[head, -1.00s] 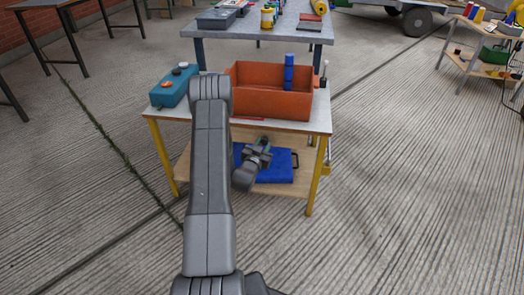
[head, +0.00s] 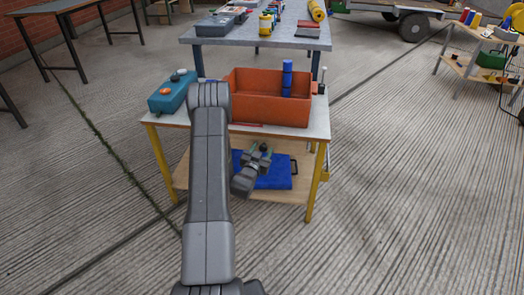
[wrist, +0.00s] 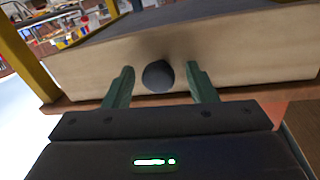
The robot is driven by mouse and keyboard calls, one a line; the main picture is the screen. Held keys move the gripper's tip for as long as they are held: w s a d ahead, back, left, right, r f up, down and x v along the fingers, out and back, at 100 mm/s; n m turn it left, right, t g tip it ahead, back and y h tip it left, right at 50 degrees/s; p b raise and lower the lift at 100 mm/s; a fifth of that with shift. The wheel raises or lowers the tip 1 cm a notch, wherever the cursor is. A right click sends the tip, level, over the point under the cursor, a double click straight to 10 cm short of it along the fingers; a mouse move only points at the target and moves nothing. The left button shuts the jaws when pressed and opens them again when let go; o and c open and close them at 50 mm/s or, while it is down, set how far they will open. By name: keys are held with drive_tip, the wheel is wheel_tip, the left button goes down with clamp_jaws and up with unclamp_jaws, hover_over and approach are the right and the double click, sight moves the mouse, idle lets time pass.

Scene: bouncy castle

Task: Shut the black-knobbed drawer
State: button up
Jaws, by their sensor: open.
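The black round knob (wrist: 158,76) sits on a pale wooden drawer front (wrist: 235,62) in the wrist view. My gripper (wrist: 160,80) is open, with its two green fingers on either side of the knob; I cannot tell whether they touch it. In the head view my gripper (head: 259,149) is low in front of the workbench (head: 160,117), below its top and over the lower shelf. The drawer and knob cannot be made out there. How far the drawer stands out cannot be told.
A blue case (head: 274,179) lies on the lower shelf. An orange bin (head: 268,104) and a teal box (head: 172,96) stand on the bench top. Yellow legs (head: 316,184) flank the shelf. A grey table (head: 240,40) is behind. The concrete floor around is clear.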

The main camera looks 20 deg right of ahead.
drive_tip(key=p+v, duration=0.1)
drive_tip(key=v, duration=1.2)
drive_tip(key=shift+s+a, duration=0.25)
drive_tip(key=shift+s, duration=0.1)
drive_tip(key=b+x, duration=0.1)
drive_tip(key=x, duration=1.2)
drive_tip(key=shift+w+d, duration=0.25)
drive_tip(key=shift+w, duration=0.05)
drive_tip(key=shift+s+a, duration=0.1)
drive_tip(key=shift+s, duration=0.1)
